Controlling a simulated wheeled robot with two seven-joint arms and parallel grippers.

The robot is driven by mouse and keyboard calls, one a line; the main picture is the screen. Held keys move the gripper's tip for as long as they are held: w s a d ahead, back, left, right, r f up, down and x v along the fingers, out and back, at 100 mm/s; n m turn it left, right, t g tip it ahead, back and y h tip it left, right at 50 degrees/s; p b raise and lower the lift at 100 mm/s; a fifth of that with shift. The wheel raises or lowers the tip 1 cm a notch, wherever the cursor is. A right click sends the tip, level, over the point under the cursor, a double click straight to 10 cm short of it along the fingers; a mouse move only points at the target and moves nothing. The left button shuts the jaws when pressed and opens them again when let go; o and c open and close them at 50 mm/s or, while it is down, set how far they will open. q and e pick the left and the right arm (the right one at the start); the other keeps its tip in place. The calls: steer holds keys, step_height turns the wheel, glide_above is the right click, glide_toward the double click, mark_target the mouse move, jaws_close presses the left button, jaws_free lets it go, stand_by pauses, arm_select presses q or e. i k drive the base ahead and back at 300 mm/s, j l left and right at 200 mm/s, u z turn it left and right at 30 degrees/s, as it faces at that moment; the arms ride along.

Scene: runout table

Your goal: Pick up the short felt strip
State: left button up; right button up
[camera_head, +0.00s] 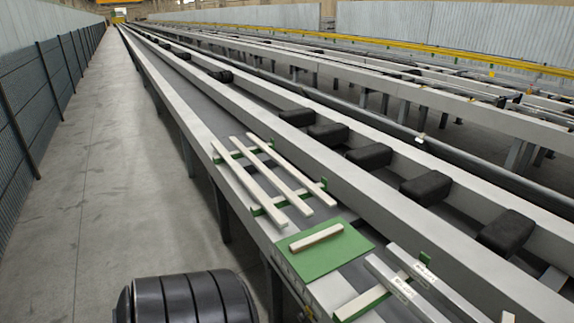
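A short, pale, off-white strip (316,237) lies flat on a green mat (345,251) on the near part of the runout table. It lies at a slant, with bare mat around it, and nothing touches it from above. I take it to be the short felt strip; its material cannot be told from here. Neither my left nor my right gripper shows in this view.
Long pale bars (262,176) lie across green supports behind the mat. Grey bars (402,287) and a pale bar lie at its near right. Black blocks (426,187) line the channel to the right. A black ribbed cylinder is at bottom left; I cannot tell whether it is mine.

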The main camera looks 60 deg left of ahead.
mark_target(309, 242)
steer(key=u, duration=1.8)
steer(key=i+j, duration=0.3)
steer(key=i+j+z, duration=0.1)
steer(key=i+j, duration=0.2)
steer(key=j, duration=0.15)
steer(key=i+j, duration=0.25)
steer(key=j, duration=0.15)
